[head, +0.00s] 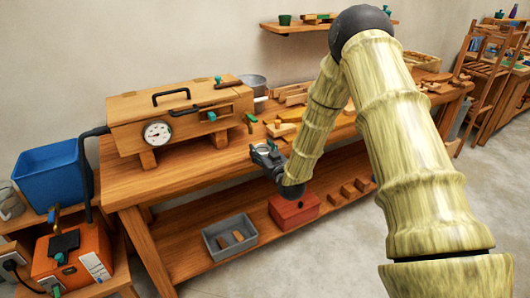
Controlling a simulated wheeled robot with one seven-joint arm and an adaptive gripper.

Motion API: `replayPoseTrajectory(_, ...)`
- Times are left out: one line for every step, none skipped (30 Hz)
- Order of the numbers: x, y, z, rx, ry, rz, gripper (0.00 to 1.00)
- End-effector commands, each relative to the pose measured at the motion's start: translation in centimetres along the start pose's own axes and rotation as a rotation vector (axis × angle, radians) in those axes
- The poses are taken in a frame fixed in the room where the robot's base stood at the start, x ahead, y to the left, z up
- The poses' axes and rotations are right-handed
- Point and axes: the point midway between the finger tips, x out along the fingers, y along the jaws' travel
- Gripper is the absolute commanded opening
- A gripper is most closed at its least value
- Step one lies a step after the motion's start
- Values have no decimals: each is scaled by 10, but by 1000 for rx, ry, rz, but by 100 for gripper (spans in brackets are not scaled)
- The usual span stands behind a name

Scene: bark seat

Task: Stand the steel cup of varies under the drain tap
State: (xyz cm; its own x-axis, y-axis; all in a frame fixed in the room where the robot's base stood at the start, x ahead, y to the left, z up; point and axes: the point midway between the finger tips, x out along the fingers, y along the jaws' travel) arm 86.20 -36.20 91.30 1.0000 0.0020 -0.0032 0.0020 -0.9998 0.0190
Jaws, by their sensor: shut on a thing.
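My gripper (267,155) is dark grey and hangs over the front edge of the workbench, right of the long wooden box. It is shut on a small grey thing that may be the steel cup; the jaws and the distance hide its shape. A green-handled fitting (250,118) shows at the box's lower right end and looks like the drain tap. My gripper is in front of it and a little to its right, apart from it. Another green knob (211,116) is on the box's front.
The wooden box (180,115) with a dial gauge stands on the workbench (175,180). A grey metal pot (253,82) is behind it. Wood pieces (290,95) lie to the right. A grey crate (229,240) and red box (293,210) sit on the lower shelf.

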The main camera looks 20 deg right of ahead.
Motion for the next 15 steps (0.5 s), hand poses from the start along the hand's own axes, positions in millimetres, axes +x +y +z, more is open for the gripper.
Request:
replayPoseTrajectory(4,0,4,0,1,0,19)
replayPoseTrajectory(6,-1,5,0,0,0,19)
replayPoseTrajectory(8,-1,6,0,0,0,19)
replayPoseTrajectory(10,-1,5,0,1,0,19)
replayPoseTrajectory(13,-1,5,0,2,0,19)
replayPoseTrajectory(16,-2,5,0,3,0,19)
replayPoseTrajectory(18,-2,5,0,3,0,19)
replayPoseTrajectory(20,-2,5,0,2,0,19)
replayPoseTrajectory(23,-2,6,0,1,0,19)
replayPoseTrajectory(25,-2,6,0,1,0,19)
replayPoseTrajectory(28,-3,6,0,2,0,19)
replayPoseTrajectory(31,-3,5,-1,2,0,19)
replayPoseTrajectory(33,-3,5,-1,3,0,19)
replayPoseTrajectory(35,-3,5,-1,2,0,19)
replayPoseTrajectory(38,-4,6,-1,1,0,19)
